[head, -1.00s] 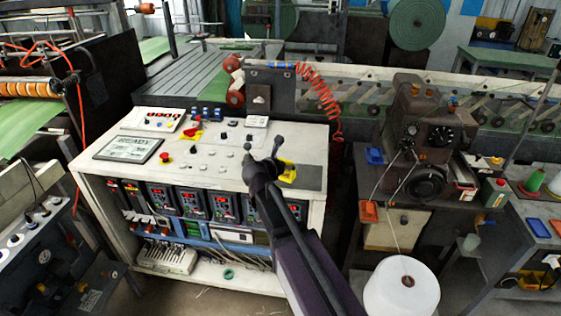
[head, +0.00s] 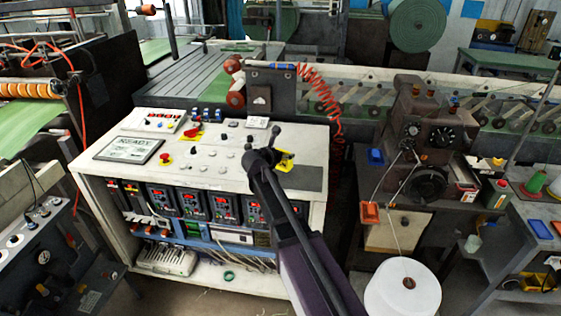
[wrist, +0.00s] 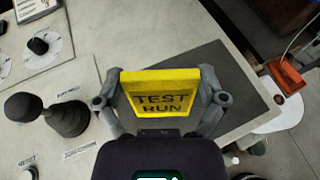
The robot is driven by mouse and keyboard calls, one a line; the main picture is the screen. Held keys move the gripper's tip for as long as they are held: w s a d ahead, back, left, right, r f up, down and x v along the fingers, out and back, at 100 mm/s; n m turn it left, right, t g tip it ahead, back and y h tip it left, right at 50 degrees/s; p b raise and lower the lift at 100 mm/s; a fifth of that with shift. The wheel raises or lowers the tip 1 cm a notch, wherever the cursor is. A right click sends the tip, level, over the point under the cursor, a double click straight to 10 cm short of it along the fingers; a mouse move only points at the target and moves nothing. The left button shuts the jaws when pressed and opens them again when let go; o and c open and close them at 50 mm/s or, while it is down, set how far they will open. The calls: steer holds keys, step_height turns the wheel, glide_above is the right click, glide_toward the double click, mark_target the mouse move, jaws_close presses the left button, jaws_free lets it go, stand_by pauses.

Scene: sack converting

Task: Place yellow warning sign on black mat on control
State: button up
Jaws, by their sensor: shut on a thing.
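The yellow warning sign (wrist: 160,92), lettered "TEST RUN", is between the two fingers of my gripper (wrist: 162,100) in the wrist view. My gripper is shut on it, one finger at each side. In the head view the sign (head: 286,159) is partly hidden behind my gripper (head: 268,150). The black mat (wrist: 205,80) lies flat on the right end of the white control desk top (wrist: 50,150), behind and right of the sign in the wrist view. In the head view the mat (head: 308,179) shows to the right of my gripper. I cannot tell whether the sign touches the desk.
A black joystick knob (wrist: 62,115) stands left of my gripper in the wrist view, with a dial (wrist: 38,46) beyond it. A screen reading "READY" (head: 130,150) and a red button (head: 165,159) are further left. A brown machine (head: 425,140) stands right, across a gap.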

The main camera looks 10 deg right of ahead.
mark_target(283, 160)
steer(key=shift+w+f+b, duration=0.15)
steer(key=shift+f+b, duration=1.65)
steer(key=shift+f, duration=0.05)
steer(key=shift+f, duration=0.15)
steer(key=o, duration=0.8)
steer(key=shift+r, duration=0.25)
steer(key=p+v, duration=0.4)
steer(key=v, duration=0.8)
steer(key=shift+p, duration=0.35)
steer(key=shift+d, duration=0.1)
